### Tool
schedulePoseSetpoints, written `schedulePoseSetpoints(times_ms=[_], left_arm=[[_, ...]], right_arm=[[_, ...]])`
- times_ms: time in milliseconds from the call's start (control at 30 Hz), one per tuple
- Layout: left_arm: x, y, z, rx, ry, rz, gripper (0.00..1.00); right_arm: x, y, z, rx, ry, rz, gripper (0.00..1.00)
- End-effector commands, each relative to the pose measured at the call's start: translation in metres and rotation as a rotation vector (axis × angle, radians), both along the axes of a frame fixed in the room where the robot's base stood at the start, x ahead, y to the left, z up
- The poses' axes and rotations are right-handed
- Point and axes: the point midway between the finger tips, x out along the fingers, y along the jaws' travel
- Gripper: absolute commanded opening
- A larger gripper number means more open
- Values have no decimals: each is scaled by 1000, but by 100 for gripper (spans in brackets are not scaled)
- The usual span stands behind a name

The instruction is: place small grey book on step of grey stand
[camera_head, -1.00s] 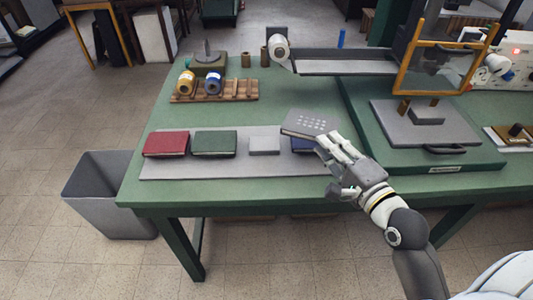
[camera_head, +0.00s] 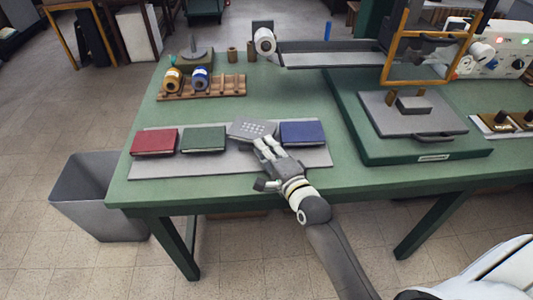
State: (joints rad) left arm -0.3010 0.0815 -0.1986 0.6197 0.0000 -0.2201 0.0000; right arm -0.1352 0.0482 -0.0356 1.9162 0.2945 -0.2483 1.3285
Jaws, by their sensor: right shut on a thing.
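The small grey book (camera_head: 246,129), with rows of light dots on its top, is in my right gripper (camera_head: 267,146), which is shut on its near edge. The book is over the grey stand (camera_head: 230,168), a low slab on the table, between the green and blue books. The small grey block that serves as a step there is hidden under the book and fingers. I cannot tell whether the book touches it. My left gripper is not in view.
A red book (camera_head: 155,142), a green book (camera_head: 203,139) and a blue book (camera_head: 302,132) lie on the stand beside the held book. A spool rack (camera_head: 228,86) is behind, and a press with a grey plate (camera_head: 400,122) stands right on the green table (camera_head: 300,97). A grey bin (camera_head: 98,197) is at left.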

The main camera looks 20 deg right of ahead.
Motion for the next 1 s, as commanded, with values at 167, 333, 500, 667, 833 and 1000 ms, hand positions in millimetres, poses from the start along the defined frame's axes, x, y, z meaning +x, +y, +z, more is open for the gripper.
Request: schedulePoseSetpoints(times_ms=[167,333,500,667,833,1000], left_arm=[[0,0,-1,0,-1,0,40],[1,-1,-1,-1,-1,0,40],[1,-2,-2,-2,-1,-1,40],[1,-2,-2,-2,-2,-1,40],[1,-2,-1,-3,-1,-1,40],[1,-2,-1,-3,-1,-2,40]], right_arm=[[-1,-1,-18,-3,1,0,0],[-1,-1,-18,-2,0,0,0],[-1,-1,-20,-2,2,-1,21],[-1,-1,-20,-2,2,-1,25],[-1,-1,-19,-2,1,-1,25],[-11,-2,-20,-1,4,-1,25]])
